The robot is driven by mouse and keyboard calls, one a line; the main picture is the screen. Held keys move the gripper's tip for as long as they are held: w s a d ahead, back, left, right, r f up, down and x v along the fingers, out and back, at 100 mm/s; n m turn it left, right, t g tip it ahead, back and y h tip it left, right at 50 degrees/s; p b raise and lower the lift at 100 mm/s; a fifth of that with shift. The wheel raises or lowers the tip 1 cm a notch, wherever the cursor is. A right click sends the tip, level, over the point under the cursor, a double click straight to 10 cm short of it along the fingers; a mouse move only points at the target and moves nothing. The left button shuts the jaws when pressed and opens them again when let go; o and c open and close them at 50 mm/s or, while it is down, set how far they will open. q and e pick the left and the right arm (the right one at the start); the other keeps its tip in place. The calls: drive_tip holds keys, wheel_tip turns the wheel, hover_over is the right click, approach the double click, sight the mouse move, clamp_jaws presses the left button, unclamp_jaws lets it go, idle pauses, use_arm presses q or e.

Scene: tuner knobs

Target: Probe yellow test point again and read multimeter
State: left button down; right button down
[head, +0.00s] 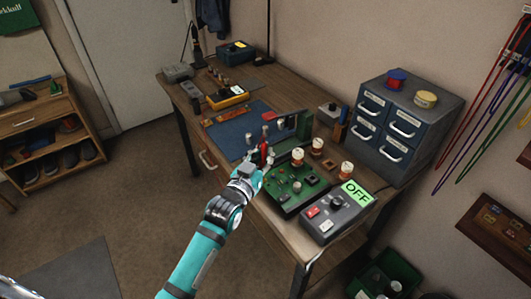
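The board carries a red part, a grey knob and dark parts; I cannot make out a yellow test point. A grey box (320,229) with a knob and a green display reading OFF (356,193) stands right of the board. A yellow-cased device (227,97), possibly the multimeter, lies farther back; its reading is too small.
Several small jars with white lids (297,155) stand behind the board. A blue mat (238,133) lies left of it on the wooden bench (276,82). A blue drawer cabinet (403,122) stands at the right. A green bin (386,273) is on the floor.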

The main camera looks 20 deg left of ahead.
use_arm(q)
drive_tip(key=shift+f, duration=0.25)
idle(0.3)
idle(0.8)
wheel_tip(320, 180, up, 5)
drive_tip(key=p, duration=0.5)
drive_tip(key=shift+r, duration=0.1)
idle(3.2)
